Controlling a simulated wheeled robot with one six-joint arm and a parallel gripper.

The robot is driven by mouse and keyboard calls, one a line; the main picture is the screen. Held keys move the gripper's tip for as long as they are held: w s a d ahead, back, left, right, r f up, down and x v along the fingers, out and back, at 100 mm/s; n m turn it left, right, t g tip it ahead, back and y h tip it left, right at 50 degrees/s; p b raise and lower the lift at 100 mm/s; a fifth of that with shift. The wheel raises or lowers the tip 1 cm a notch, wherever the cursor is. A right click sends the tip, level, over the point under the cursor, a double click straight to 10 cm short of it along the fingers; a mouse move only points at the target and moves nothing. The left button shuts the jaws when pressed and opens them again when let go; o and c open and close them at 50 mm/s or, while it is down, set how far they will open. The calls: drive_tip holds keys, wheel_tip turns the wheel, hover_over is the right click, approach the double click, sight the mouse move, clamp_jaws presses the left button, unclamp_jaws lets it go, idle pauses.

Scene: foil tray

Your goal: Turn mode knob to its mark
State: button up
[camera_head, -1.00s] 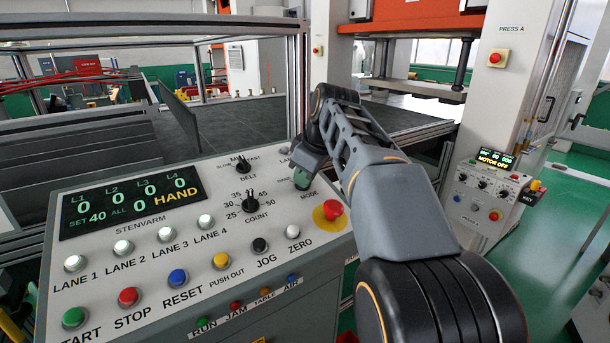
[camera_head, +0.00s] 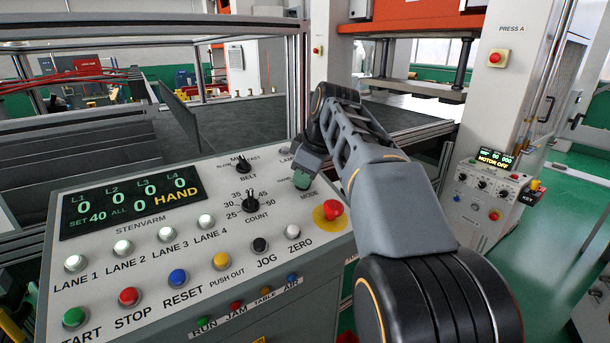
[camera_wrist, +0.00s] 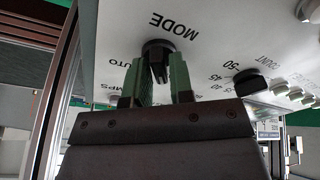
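The mode knob (camera_wrist: 157,48) is black and round with a raised grip bar, on the pale panel beside the word MODE in the wrist view. My gripper (camera_wrist: 158,66) has two green fingers, one on each side of the knob's bar, with gaps visible between bar and fingers. It looks open. In the head view my gripper (camera_head: 302,180) is over the panel's right part, just above the MODE label, and hides the knob. The knob's mark cannot be made out; the word AUTO shows partly at the left in the wrist view.
The count knob (camera_head: 251,202) and the belt knob (camera_head: 242,164) are left of my gripper. A red mushroom button (camera_head: 333,209) on a yellow disc sits close in front. Several push buttons and a lit display (camera_head: 130,204) fill the rest of the panel.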

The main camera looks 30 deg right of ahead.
drive_tip(key=shift+o, duration=1.4)
drive_tip(key=p+v, duration=0.1)
drive_tip(key=v, duration=1.2)
drive_tip(key=shift+s+r+p, duration=0.15)
drive_tip(key=shift+r+p, duration=0.2)
